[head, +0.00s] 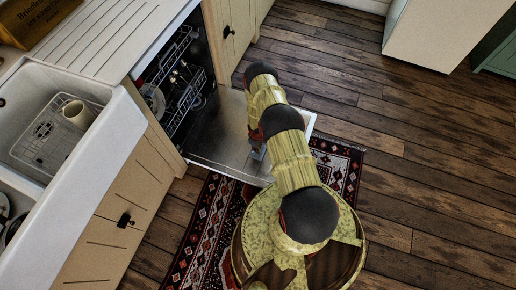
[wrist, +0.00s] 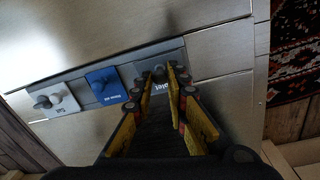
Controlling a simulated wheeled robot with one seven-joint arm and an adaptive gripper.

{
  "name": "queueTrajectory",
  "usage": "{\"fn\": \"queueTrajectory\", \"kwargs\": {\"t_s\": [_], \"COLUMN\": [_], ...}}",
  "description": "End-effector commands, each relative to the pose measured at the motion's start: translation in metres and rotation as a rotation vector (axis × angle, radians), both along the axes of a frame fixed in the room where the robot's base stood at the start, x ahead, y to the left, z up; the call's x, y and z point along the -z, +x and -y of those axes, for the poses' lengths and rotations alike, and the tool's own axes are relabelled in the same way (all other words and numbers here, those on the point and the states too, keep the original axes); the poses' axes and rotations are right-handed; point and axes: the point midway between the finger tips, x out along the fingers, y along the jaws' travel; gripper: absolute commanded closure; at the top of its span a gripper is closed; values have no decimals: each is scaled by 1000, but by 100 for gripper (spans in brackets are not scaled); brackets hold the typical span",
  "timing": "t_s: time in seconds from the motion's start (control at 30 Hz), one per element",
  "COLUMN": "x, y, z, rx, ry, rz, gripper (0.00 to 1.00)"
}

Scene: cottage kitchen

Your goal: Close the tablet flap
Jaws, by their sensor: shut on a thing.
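The open dishwasher door (head: 222,139) lies folded down, its steel inner face up. In the wrist view a dispenser panel on this steel face (wrist: 215,45) carries a grey lidded part with a label ending in "let" (wrist: 162,87), which I take for the tablet flap. A small dark knob (wrist: 158,72) stands on it. My gripper (wrist: 162,78) is at this knob, fingers close together and shut on it. The fingers partly cover the grey part, so I cannot tell how far the flap stands open. In the head view my arm hides the panel.
Dishwasher racks with dishes (head: 180,85) stand inside the cavity. A sink (head: 40,110) is at the left. A patterned rug (head: 205,225) and wooden floor surround the door.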

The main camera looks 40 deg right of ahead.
Motion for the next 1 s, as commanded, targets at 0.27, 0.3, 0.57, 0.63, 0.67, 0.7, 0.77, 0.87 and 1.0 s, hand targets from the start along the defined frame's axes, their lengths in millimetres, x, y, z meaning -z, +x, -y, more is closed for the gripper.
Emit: {"fn": "queueTrajectory", "kwargs": {"t_s": [0.27, 0.3, 0.57, 0.63, 0.67, 0.7, 0.77, 0.87, 1.0], "x": [0, 0, 9, 12, 12, 13, 12, 12, 12], "y": [-1, -3, -10, -12, -12, -12, -12, -12, -12], "z": [1, 2, 7, 8, 8, 7, 8, 8, 7], "rx": [2, 3, 4, 4, 3, 1, 0, -1, 0], "ry": [10, 17, 99, 117, 123, 129, 133, 136, 136], "rz": [16, 29, 166, 197, 206, 218, 228, 232, 231], "gripper": [100, 100, 100, 100, 100, 100, 100, 100, 100]}}
